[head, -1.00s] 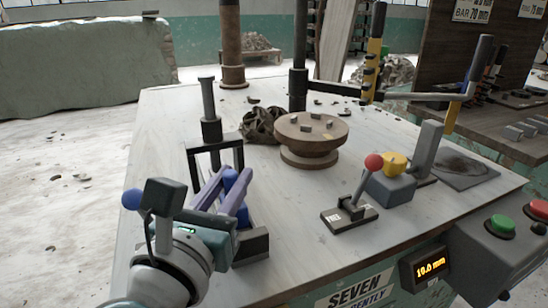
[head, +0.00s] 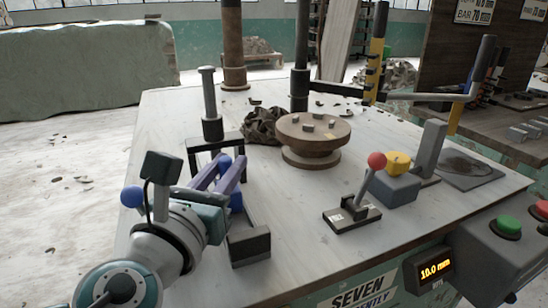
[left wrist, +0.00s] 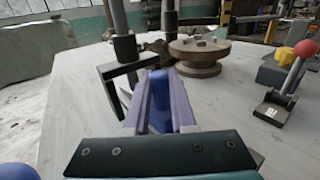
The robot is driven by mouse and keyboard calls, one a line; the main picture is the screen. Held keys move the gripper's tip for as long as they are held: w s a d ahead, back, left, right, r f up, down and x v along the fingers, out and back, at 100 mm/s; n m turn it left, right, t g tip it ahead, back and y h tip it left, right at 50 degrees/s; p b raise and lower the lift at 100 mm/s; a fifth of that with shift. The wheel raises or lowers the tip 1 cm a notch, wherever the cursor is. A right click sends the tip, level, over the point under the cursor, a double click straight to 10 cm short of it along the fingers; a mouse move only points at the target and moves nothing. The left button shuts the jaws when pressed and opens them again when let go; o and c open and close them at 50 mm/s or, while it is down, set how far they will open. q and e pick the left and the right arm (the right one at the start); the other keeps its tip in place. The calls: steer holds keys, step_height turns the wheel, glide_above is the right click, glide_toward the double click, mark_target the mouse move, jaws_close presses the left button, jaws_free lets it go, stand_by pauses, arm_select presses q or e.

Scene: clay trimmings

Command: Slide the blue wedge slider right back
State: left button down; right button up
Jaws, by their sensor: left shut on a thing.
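The blue wedge slider (head: 236,201) sits in its dark frame (head: 214,140) at the left of the pale table. My left gripper (head: 229,167) reaches in from the lower left, its purple fingers shut on the slider. In the left wrist view, the blue slider (left wrist: 160,88) stands upright between the two purple fingers, close to the frame's dark uprights (left wrist: 128,70). The slider's lower part and its contact with the rails are partly hidden by the fingers. My right gripper is not in view.
A dark block (head: 249,246) lies at the frame's near end. A round turntable (head: 313,133) with small grey pieces stands behind right. A red-knobbed lever (head: 376,161) and a yellow-topped grey block (head: 396,180) stand further right. The table's middle front is clear.

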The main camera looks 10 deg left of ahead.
arm_select(q)
steer(key=c, duration=0.7)
jaws_free()
steer(key=shift+c, duration=0.2)
steer(key=shift+s, duration=0.1)
steer(key=s+p, duration=0.1)
steer(key=s, duration=0.9)
steer(key=shift+a, duration=0.1)
steer(key=shift+c, duration=0.3)
